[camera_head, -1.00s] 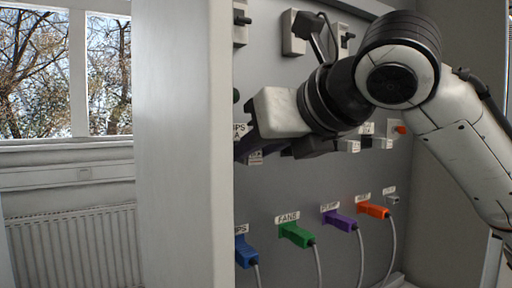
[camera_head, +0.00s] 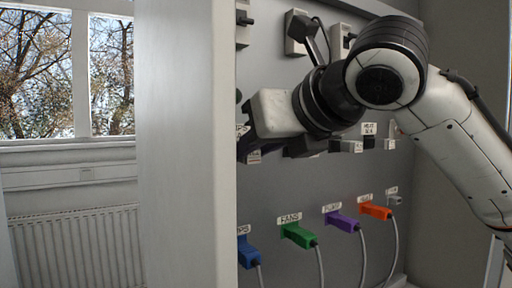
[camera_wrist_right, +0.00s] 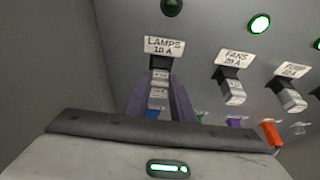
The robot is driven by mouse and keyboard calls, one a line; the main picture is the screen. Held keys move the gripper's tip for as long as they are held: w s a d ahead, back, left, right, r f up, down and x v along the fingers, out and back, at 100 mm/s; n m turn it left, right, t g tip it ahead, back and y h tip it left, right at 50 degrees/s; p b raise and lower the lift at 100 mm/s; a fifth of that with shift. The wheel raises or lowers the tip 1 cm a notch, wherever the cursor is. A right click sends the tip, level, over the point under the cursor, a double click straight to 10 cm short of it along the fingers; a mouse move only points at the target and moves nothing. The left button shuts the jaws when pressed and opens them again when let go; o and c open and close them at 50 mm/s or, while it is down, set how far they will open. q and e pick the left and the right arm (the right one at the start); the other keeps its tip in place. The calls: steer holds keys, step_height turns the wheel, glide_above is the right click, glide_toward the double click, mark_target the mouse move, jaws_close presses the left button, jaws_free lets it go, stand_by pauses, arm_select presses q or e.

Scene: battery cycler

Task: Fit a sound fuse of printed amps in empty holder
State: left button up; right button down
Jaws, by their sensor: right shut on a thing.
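My right gripper (camera_head: 250,133) is at the left of the grey panel in the head view; its fingers are mostly hidden. In the right wrist view, its two fingers (camera_wrist_right: 159,105) close around a pale grey fuse (camera_wrist_right: 158,94) with small print, too blurred to read. The fuse is in line with the black holder (camera_wrist_right: 161,64) under the label "LAMPS 10 A" (camera_wrist_right: 164,46). I cannot tell whether it is fully seated. The fans holder (camera_wrist_right: 230,72), labelled "20 A", and the pump holder (camera_wrist_right: 275,83) each bear a grey fuse. My left gripper is not in view.
A row of coloured plugs with cables runs below: blue (camera_head: 248,252), green (camera_head: 299,235), purple (camera_head: 342,222) and orange (camera_head: 376,211). A white post (camera_head: 185,150) stands close left of the gripper. A green lamp (camera_wrist_right: 260,23) glows above the fans label.

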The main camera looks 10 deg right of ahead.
steer(key=shift+w+a, duration=0.1)
steer(key=shift+w, duration=0.05)
steer(key=c, duration=1.5)
jaws_free()
steer(key=shift+o, duration=0.2)
